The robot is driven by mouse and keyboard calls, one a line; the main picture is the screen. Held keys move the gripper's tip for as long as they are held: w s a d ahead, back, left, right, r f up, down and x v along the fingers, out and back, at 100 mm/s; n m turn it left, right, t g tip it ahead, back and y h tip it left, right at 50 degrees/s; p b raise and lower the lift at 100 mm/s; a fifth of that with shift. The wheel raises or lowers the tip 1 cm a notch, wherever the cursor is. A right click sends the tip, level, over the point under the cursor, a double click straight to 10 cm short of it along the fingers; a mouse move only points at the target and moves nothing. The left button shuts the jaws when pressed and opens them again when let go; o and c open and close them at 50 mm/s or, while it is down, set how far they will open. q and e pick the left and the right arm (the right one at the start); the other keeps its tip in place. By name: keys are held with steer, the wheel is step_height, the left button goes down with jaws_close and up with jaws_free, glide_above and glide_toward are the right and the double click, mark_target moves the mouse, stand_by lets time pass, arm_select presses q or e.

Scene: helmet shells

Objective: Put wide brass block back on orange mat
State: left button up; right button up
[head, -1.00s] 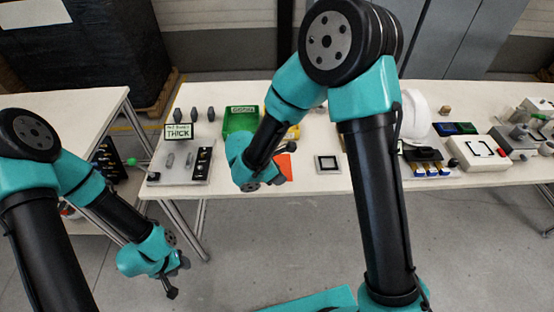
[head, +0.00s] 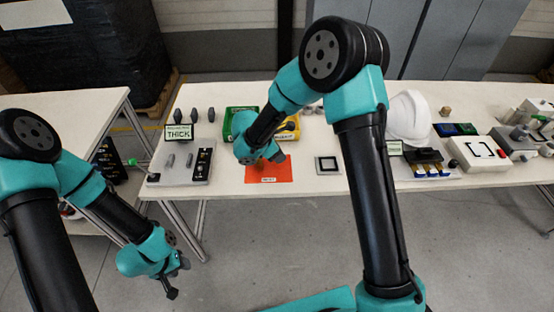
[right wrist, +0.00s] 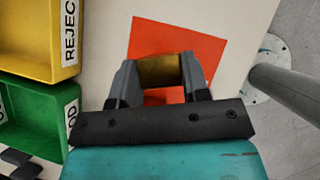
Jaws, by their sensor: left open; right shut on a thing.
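My right gripper (right wrist: 160,76) is shut on the wide brass block (right wrist: 161,68), with one finger on each side of it. In the right wrist view the block shows in front of the orange mat (right wrist: 176,34); I cannot tell whether it touches the mat. In the head view my right gripper (head: 273,157) is over the back part of the orange mat (head: 268,174), and the block is hidden there. My left gripper (head: 177,276) is open and empty, low in front of the table.
A green bin (right wrist: 36,115) and a yellow REJECT bin (right wrist: 35,40) stand beside the mat. A framed dark square (head: 327,165) lies right of it. A grey tray (head: 178,174) with a THICK sign is at left. A white helmet (head: 408,115) stands further right.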

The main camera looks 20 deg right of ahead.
steer(key=shift+s+f, duration=0.1)
steer(key=shift+f, duration=1.6)
steer(key=o, duration=1.1)
steer(key=shift+f, duration=0.1)
steer(key=v, duration=1.2)
steer(key=shift+a, duration=0.1)
